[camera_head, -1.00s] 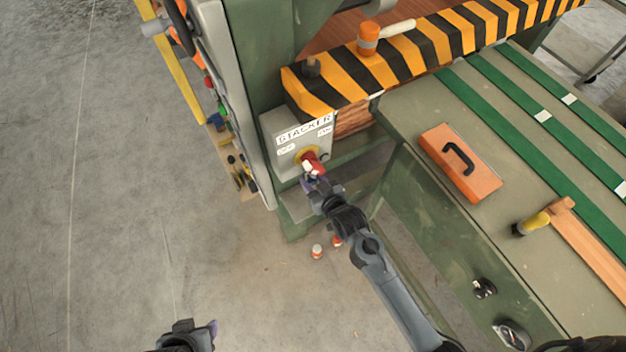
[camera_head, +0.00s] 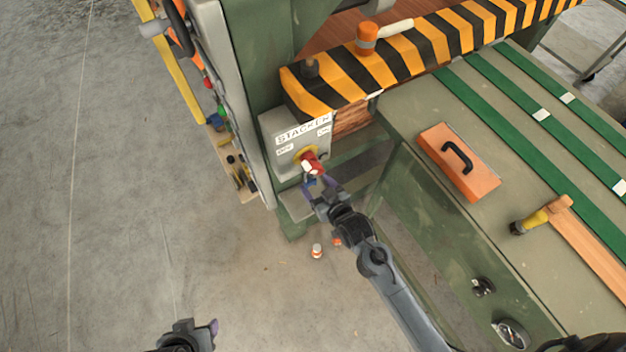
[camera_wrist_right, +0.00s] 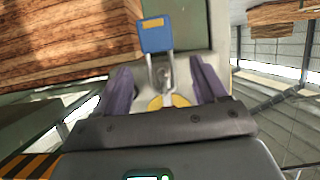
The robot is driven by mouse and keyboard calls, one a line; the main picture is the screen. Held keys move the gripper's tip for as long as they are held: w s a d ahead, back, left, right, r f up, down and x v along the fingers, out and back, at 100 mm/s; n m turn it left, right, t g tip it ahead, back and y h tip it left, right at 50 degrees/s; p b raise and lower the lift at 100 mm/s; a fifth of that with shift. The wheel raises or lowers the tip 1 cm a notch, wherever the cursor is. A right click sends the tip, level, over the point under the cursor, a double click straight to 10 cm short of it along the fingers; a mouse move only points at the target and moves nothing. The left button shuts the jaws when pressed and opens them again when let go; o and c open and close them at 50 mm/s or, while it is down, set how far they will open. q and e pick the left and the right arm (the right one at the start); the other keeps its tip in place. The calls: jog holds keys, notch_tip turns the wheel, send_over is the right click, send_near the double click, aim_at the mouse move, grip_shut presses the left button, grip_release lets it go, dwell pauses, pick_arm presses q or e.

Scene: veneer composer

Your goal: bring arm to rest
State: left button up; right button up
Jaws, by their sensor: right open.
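A striped yellow-and-black beam (camera_head: 430,50) runs above the box. To the right, a green-banded table (camera_head: 420,115) carries an orange block with a black handle (camera_head: 458,160) and a hammer-like tool (camera_head: 540,215). Small canisters (camera_head: 317,251) stand on the floor below. Open floor lies left.

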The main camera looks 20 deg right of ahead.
jog(key=s+d+r+g+h, duration=0.1)
jog(key=s+d+r+g, duration=0.15)
jog(key=s, duration=0.55)
jog(key=s+d+r+g, duration=0.1)
jog(key=s+g, duration=0.3)
jog(key=s, duration=0.4)
jog(key=s+d+r+g+h, duration=0.1)
jog(key=s+d+r+g, duration=0.15)
jog(key=s, duration=0.65)
notch_tip(320, 180, up, 20)
jog(key=g+p, duration=0.1)
jog(key=p, duration=2)
jog(key=shift+a, duration=0.25)
